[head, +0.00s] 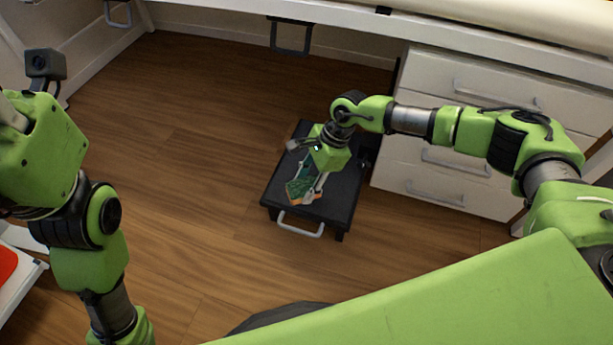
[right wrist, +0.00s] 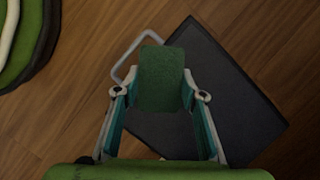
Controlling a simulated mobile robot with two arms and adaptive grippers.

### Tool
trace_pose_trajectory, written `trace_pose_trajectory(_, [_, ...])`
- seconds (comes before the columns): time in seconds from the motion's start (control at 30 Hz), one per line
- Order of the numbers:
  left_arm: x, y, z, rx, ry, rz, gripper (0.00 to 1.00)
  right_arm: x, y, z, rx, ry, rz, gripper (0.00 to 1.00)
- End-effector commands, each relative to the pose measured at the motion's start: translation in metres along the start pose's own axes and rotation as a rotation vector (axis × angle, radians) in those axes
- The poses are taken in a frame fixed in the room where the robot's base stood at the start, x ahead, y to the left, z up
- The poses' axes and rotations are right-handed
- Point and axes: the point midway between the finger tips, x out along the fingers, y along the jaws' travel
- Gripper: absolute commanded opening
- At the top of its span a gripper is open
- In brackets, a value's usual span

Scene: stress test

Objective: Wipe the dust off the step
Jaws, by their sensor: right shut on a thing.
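The step (head: 345,190) is a low black stool with a grey handle at its front, standing on the wooden floor. It also shows in the right wrist view (right wrist: 240,105). My right gripper (head: 305,192) is over the front part of the step's top, shut on a green sponge (right wrist: 161,80). The sponge also shows in the head view (head: 296,188), low at the step's top; I cannot tell if it touches. Dust is not clearly visible.
A white drawer cabinet (head: 415,185) with grey handles stands close to the right of the step. A long white worktop (head: 480,38) runs above it at the back. The wooden floor (head: 185,170) left of the step is clear. A white-edged object with red (head: 8,265) is at lower left.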

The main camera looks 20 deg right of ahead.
Motion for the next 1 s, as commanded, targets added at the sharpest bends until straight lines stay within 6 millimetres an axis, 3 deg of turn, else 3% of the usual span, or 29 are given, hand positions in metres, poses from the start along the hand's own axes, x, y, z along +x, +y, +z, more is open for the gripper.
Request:
trace_pose_trajectory(0.2, [-0.004,-0.003,0.007,-0.005,-0.039,-0.015,0.40,-0.019,-0.004,0.009,0.004,0.000,-0.002,0.20])
trace_pose_trajectory(0.67, [-0.006,-0.003,0.007,-0.007,-0.045,-0.019,0.40,-0.025,-0.005,0.011,-0.014,0.001,0.003,0.20])
trace_pose_trajectory(0.77, [-0.005,-0.004,0.009,-0.008,-0.056,-0.024,0.40,-0.043,-0.004,0.019,-0.089,0.000,0.031,0.20])
trace_pose_trajectory(0.87, [-0.012,-0.006,0.015,-0.013,-0.100,-0.037,0.40,-0.077,0.000,0.033,-0.243,0.002,0.093,0.20])
trace_pose_trajectory(1.0, [-0.020,-0.009,0.019,-0.021,-0.161,-0.061,0.40,-0.147,0.014,0.056,-0.568,0.006,0.228,0.20])
